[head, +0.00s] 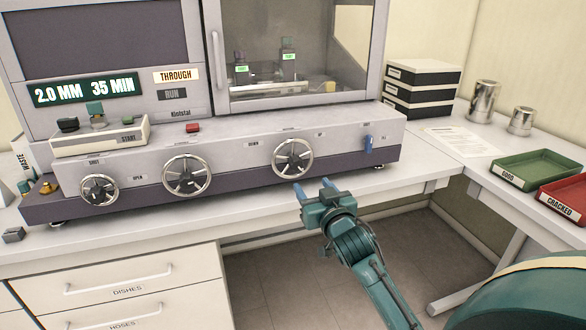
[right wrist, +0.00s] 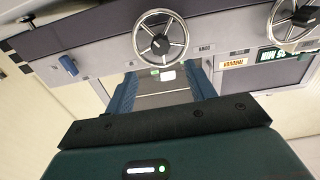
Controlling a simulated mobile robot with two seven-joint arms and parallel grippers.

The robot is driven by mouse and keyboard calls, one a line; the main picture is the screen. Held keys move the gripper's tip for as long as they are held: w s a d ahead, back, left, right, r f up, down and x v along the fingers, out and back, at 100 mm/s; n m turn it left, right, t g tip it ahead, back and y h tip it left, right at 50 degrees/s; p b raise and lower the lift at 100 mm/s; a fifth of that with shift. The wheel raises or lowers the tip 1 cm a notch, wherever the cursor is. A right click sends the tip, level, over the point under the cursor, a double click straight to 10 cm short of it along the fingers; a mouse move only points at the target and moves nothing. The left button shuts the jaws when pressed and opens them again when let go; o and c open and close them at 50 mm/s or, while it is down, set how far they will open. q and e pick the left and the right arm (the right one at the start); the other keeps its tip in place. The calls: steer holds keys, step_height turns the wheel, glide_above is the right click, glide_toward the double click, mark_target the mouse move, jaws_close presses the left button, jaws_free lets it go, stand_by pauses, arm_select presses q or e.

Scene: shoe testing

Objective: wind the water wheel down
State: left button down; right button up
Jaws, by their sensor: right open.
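Three spoked silver handwheels sit on the front of the grey machine. The right wheel (head: 293,158) is between the marks DOWN and UP; the small label above it is too small to read. It also shows in the right wrist view (right wrist: 160,36), just beyond the fingers. The middle wheel (head: 187,175) and left wheel (head: 99,190) are further left. My right gripper (head: 312,189) is open and empty, below and in front of the right wheel, apart from it. Its blue fingers show in the wrist view (right wrist: 163,88). My left gripper is not in view.
A blue switch (head: 368,144) is right of the right wheel. A sign (head: 176,75) reads THROUGH and a display (head: 84,92) reads 2.0 MM 35 MIN. Green (head: 541,168) and red (head: 567,193) trays stand at the right. Open floor lies below the bench.

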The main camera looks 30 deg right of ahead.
mark_target(298, 166)
steer(key=x, duration=1)
steer(key=shift+a+p, duration=0.1)
steer(key=shift+p, duration=0.25)
steer(key=c, duration=1)
